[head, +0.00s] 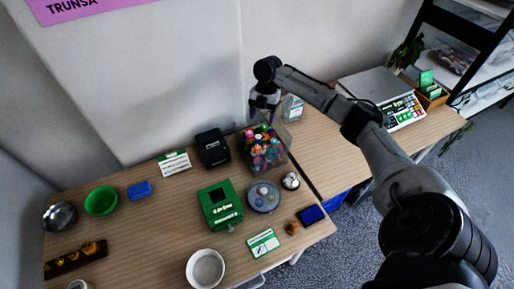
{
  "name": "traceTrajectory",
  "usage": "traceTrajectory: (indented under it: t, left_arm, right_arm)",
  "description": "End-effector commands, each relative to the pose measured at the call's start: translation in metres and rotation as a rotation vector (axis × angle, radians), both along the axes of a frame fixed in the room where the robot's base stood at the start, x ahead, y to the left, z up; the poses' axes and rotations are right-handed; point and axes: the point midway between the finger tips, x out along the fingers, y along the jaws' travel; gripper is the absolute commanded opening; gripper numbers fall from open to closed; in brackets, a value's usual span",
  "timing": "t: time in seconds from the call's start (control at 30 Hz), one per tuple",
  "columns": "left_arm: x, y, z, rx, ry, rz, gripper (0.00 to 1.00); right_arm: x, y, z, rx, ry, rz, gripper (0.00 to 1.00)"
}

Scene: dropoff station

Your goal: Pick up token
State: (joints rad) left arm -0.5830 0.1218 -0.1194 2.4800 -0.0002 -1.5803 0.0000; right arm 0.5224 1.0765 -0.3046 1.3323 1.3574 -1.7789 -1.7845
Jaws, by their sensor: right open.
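No single item can be made out clearly as the token at this size. A clear box (282,166) holds several small multicoloured pieces (262,147). A round grey dish (264,196) with small coloured spots in it stands just in front of the box. My right gripper (262,118) points down above the back of the clear box. It is open, and I see nothing held in it; its fingertips are small and dark. My left gripper is not in view.
A green box (221,207) with a dark top opening stands left of the dish. A black device (213,148), a green bowl (101,201), a white bowl (205,269) and a dark blue pad (312,215) are also on the wooden table (150,235). The table's left middle is clear.

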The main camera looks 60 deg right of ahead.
Motion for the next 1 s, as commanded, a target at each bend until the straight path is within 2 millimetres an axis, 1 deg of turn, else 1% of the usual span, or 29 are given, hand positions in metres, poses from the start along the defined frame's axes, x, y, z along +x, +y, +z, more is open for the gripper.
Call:
traceTrajectory:
  t: [0.03,0.2,0.4,0.53,0.77,0.87,1.0]
  left_arm:
    - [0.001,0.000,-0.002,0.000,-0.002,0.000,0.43]
    - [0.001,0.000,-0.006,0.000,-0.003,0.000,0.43]
    - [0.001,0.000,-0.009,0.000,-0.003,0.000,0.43]
    - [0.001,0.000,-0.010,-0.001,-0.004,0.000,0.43]
    - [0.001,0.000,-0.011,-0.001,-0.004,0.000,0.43]
    - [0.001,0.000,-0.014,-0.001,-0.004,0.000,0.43]
    - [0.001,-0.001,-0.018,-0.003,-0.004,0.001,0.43]
  right_arm:
    - [-0.001,0.002,-0.009,0.001,0.002,0.007,0.63]
    - [-0.002,0.011,-0.038,0.003,0.003,0.008,0.63]
    - [-0.003,0.017,-0.065,0.000,-0.001,0.006,0.63]
    - [-0.004,0.020,-0.074,0.001,0.001,0.005,0.63]
    - [-0.003,0.022,-0.081,0.000,0.000,0.005,0.63]
    - [-0.003,0.023,-0.089,0.001,0.000,0.005,0.63]
    - [-0.001,0.026,-0.107,0.001,0.002,0.006,0.63]
